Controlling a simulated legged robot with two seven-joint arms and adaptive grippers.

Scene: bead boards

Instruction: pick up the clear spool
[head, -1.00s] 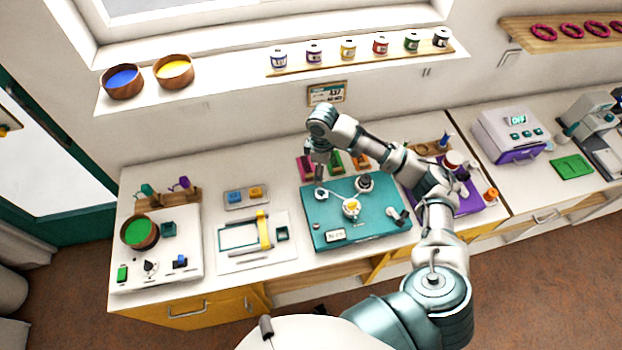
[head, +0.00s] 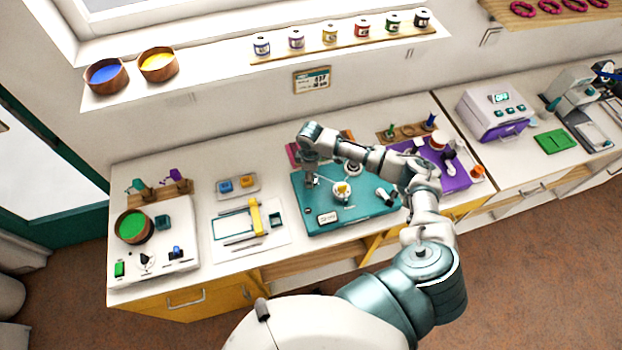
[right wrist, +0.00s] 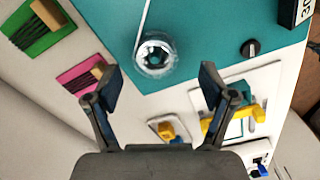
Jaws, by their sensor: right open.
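The clear spool (right wrist: 154,56) stands on the teal board (right wrist: 205,50) in the right wrist view, with a pale thread or rod running up from it. My right gripper (right wrist: 161,84) is open. Its two fingers are apart and empty, and the spool lies ahead of them, between their lines and a little towards the left finger. In the head view my right gripper (head: 310,182) hangs over the left part of the teal board (head: 301,215), and it largely hides the spool there. My left gripper is not in view.
A white board with a yellow bar (head: 256,217) and a tray with blue and yellow pieces (head: 237,187) lie left of the teal board. A purple board (head: 449,178) is on the right.

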